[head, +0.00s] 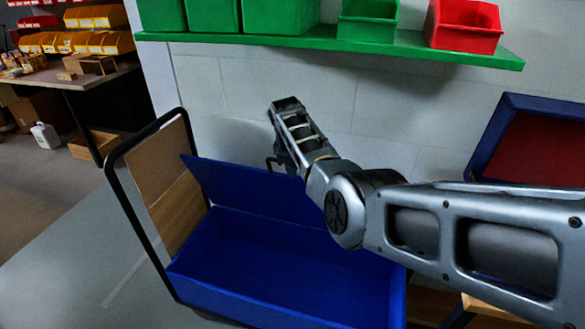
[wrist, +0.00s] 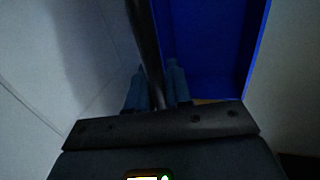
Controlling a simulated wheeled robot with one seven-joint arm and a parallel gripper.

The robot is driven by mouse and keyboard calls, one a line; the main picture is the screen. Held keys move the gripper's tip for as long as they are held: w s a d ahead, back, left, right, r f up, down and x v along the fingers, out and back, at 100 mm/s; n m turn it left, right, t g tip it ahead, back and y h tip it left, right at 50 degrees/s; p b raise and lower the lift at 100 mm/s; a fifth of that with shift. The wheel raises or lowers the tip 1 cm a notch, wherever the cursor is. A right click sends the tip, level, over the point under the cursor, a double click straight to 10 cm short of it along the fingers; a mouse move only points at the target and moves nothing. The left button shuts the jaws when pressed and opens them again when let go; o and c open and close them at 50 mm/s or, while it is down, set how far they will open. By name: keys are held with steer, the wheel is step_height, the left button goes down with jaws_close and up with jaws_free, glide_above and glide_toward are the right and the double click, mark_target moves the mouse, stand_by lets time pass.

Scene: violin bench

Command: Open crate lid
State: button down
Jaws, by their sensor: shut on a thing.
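The blue crate (head: 290,265) is open, with its empty inside visible in the head view. Its blue lid (head: 232,182) stands raised along the crate's back side, near the wall. My arm hides the lid's right part. A small black handle (head: 270,163) shows at the lid's top edge, beside my gripper (head: 280,162), which is mostly hidden behind my wrist. In the wrist view, the two fingers of my gripper (wrist: 157,90) are closed on either side of a dark bar (wrist: 150,55), which looks like the lid's handle. The crate's blue inside (wrist: 203,45) shows to its right.
A black-framed trolley handle (head: 140,215) with a wooden panel stands at the crate's left. A pale wall (head: 225,95) rises behind. A green shelf (head: 330,47) with bins hangs above my arm. A blue-and-red case (head: 535,140) is at right. Floor is clear at left.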

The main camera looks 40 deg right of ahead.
steer(key=c, duration=1.1)
jaws_free()
steer(key=shift+r, duration=0.1)
steer(key=v, duration=0.7)
steer(key=shift+a+r+p, duration=0.1)
steer(key=shift+r+p, duration=0.15)
steer(key=shift+p, duration=0.1)
